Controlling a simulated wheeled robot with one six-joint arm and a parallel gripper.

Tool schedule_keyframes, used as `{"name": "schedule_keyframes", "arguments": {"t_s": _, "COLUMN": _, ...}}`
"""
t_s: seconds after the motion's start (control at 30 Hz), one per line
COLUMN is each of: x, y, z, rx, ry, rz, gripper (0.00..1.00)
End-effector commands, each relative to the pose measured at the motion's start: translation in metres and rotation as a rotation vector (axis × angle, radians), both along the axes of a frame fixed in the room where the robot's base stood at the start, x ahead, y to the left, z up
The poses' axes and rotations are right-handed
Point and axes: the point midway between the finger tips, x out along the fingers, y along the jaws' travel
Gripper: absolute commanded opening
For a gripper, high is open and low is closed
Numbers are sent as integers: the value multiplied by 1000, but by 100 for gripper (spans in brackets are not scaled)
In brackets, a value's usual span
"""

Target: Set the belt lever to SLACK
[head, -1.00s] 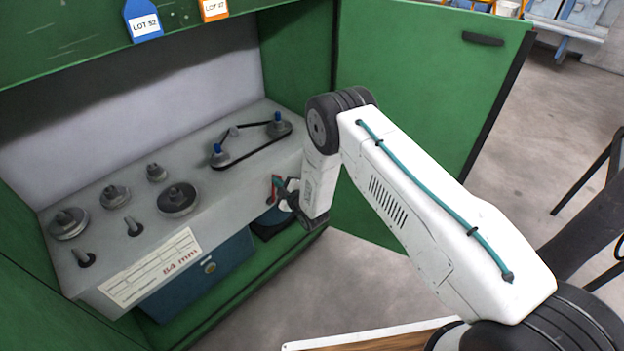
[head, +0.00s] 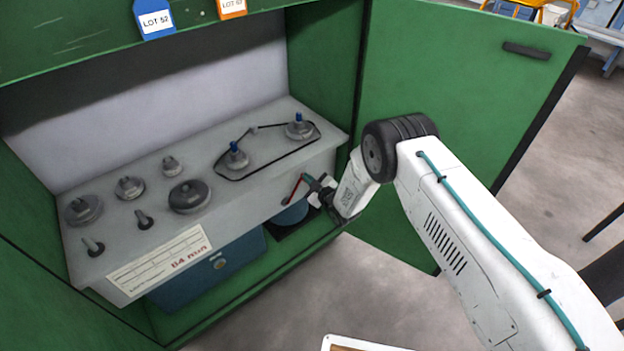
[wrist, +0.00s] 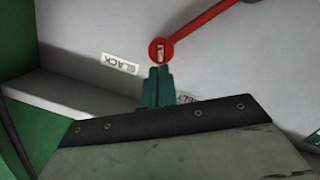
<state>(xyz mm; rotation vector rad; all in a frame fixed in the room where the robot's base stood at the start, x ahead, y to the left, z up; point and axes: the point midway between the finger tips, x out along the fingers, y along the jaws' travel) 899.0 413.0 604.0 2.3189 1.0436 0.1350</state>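The red belt lever (head: 295,188) is on the front face of the grey bench unit, tilted with its upper end to the right. In the wrist view the lever (wrist: 205,22) runs from a round red end (wrist: 163,51) to the upper right. A SLACK label (wrist: 119,64) lies left of that end; another label (wrist: 186,98) is partly hidden. My gripper (head: 316,184) is beside the lever. Its teal fingers (wrist: 157,72) are together, tips at the round end; I cannot tell whether they touch it.
The unit stands inside a green cabinet with its door (head: 450,110) open at the right. Pulleys and pegs, including a dark wheel (head: 189,196), stand on top. A blue box (head: 215,268) sits below. The floor (head: 300,295) in front is partly clear.

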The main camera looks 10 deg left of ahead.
Motion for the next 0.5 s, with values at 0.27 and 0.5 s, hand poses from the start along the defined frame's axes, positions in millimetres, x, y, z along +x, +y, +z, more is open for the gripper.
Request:
{"name": "schedule_keyframes", "arguments": {"t_s": 0.27, "x": 1, "y": -4, "z": -2, "rx": -3, "ry": 4, "rz": -7, "gripper": 0}}
{"name": "schedule_keyframes", "arguments": {"t_s": 0.5, "x": -2, "y": -1, "z": 6, "rx": -3, "ry": 4, "rz": -7, "gripper": 0}}
